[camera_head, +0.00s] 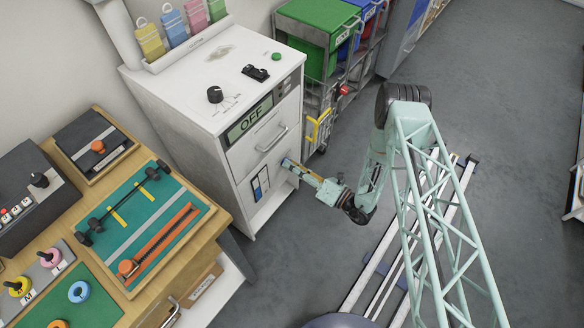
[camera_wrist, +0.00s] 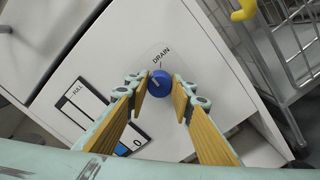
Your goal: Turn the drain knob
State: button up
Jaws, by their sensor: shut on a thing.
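The drain knob (camera_wrist: 159,82) is small, round and blue with a pale pointer line, on the white front panel under the printed word DRAIN in the wrist view. My gripper (camera_wrist: 161,90) has its two yellow-padded fingers on either side of the knob and is shut on it. In the head view my gripper (camera_head: 288,164) reaches the lower front of the white cabinet (camera_head: 190,95), and its fingertips cover most of the knob. A level gauge (camera_wrist: 98,110) marked FULL and 0, with blue near its 0 end, lies left of the knob. The cabinet's display (camera_head: 250,118) reads OFF.
A wire cart (camera_wrist: 300,50) with a yellow handle stands close on the right of the cabinet. A drawer handle (camera_head: 272,139) sticks out above my gripper. A wooden workbench (camera_head: 215,215) stands at the left. Grey floor is open at the upper right.

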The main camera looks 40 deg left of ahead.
jog(key=shift+f+m+b, duration=0.15)
jog(key=shift+m+b, duration=0.7)
jog(key=shift+m, duration=3.05)
jog(key=o, duration=0.8)
jog(key=shift+o, duration=0.2)
jog(key=shift+d, duration=0.1)
jog(key=d, duration=1.1)
jog(key=shift+s+d, duration=0.15)
jog(key=shift+d, duration=0.2)
